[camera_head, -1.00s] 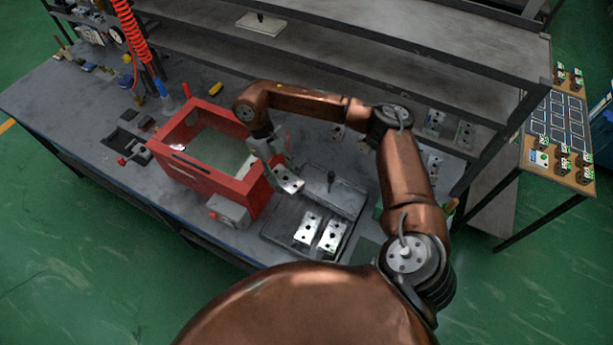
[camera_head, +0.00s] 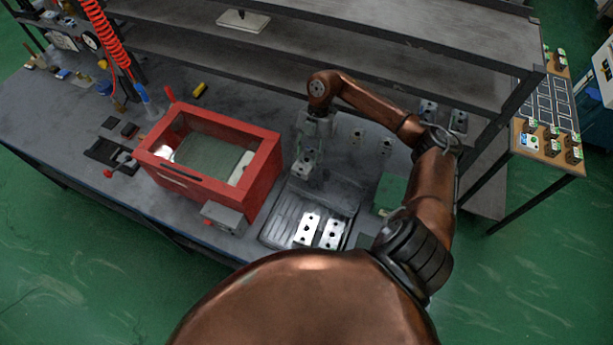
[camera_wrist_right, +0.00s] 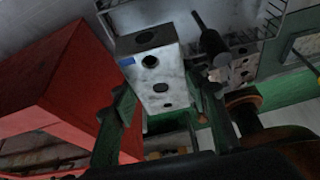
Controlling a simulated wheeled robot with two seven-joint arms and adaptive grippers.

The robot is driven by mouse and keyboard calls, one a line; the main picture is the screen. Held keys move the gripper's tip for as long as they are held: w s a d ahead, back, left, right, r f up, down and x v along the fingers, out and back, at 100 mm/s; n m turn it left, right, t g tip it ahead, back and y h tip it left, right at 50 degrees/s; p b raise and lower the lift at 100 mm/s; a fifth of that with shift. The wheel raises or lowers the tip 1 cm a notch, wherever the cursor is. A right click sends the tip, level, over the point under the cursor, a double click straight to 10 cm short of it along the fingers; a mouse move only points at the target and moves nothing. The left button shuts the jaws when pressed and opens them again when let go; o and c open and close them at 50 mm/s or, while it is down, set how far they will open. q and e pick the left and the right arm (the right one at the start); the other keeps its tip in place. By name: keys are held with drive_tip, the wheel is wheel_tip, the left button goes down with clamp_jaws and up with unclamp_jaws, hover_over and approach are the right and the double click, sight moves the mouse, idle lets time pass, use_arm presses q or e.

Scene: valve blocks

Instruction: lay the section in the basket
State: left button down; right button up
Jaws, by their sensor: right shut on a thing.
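The section, a pale metal block with dark round holes (camera_wrist_right: 155,75), is between the two fingers of my right gripper (camera_wrist_right: 160,105) in the right wrist view. In the head view the held section (camera_head: 303,167) hangs below my right gripper (camera_head: 306,150), to the right of the red basket and outside it. The basket (camera_head: 268,165) is an open red box on the bench; its red wall also fills the left of the wrist view (camera_wrist_right: 65,85). A pale piece (camera_head: 241,168) shows inside the basket at its right end. My left gripper is not in view.
A grey ribbed tray (camera_head: 277,228) with two pale blocks (camera_head: 318,230) lies right of the basket. A grey box (camera_head: 222,217) sits at the basket's front. Shelves (camera_head: 330,50) overhang the back of the bench. More blocks (camera_head: 428,110) stand at the back right.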

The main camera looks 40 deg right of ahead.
sight(311, 160)
wheel_tip(311, 160, down, 11)
drive_tip(key=shift+r, duration=0.15)
idle(0.4)
drive_tip(key=o, duration=1.3)
drive_tip(key=p+v, duration=0.4)
drive_tip(key=v, duration=0.3)
drive_tip(key=shift+r, duration=0.25)
drive_tip(key=shift+f, duration=0.2)
